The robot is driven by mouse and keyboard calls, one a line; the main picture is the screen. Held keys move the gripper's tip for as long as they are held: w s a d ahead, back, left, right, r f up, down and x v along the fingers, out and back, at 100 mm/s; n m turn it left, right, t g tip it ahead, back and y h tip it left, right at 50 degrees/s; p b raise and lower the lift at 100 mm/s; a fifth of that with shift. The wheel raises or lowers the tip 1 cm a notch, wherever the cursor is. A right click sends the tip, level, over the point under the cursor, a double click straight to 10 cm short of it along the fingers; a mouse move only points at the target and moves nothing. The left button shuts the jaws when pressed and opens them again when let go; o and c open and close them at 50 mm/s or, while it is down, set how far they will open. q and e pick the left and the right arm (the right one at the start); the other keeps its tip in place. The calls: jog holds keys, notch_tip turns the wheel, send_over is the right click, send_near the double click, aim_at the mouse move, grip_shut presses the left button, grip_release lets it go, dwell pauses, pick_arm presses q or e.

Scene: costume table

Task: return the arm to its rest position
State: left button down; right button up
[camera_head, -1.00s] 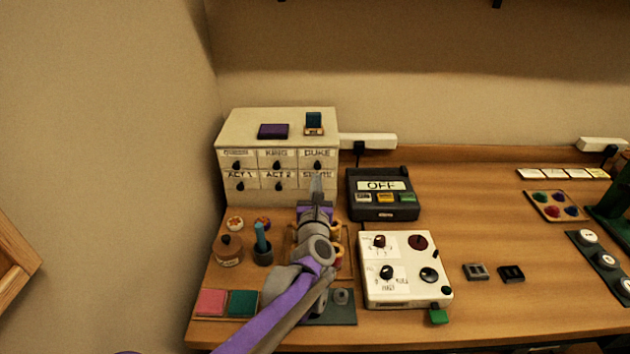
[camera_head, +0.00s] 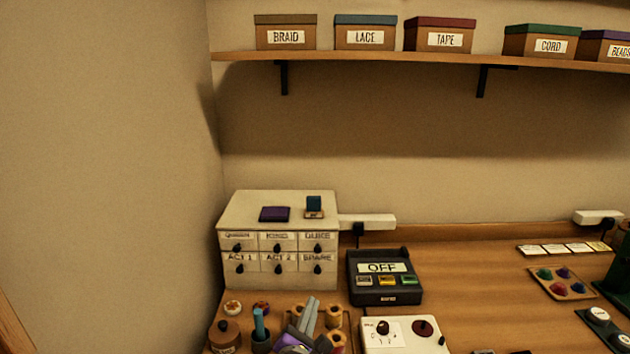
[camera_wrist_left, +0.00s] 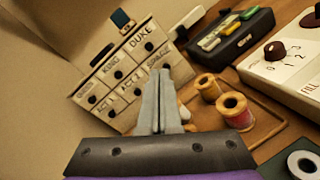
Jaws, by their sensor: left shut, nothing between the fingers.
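My left gripper (camera_head: 309,314) shows at the bottom of the head view, its grey fingers together with nothing between them. The fingers also show in the left wrist view (camera_wrist_left: 164,100), pointing toward the white drawer cabinet (camera_wrist_left: 128,65). In the head view the gripper is low in front of the cabinet (camera_head: 276,265), over the tray area with thread spools (camera_head: 334,317). Most of the left arm is below the picture. My right gripper is in neither view.
A black box reading OFF (camera_head: 384,277) stands right of the cabinet. A white dial box (camera_head: 405,336) is at the front. Left are a brown pot (camera_head: 225,333) and a dark cup (camera_head: 261,341). A wall shelf (camera_head: 420,57) holds labelled boxes above.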

pick_arm(q)
jog(key=s+a+f+m+g+y+p, duration=0.1)
jog(key=s+a+f+m+g, duration=0.3)
jog(key=s+m, duration=0.5)
jog(key=s+a+f+m+g+y+p, duration=0.1)
jog(key=s+a+f+m+g+p, duration=0.1)
jog(key=s+a+m, duration=0.5)
jog(key=s+a+f+m+g+y+p, duration=0.1)
jog(key=s+a+f+m+g, duration=0.4)
jog(key=s+m, duration=0.6)
jog(key=shift+a+f+g+y, duration=0.3)
jog(key=shift+a+f+g, duration=0.05)
jog(key=shift+a+g, duration=0.1)
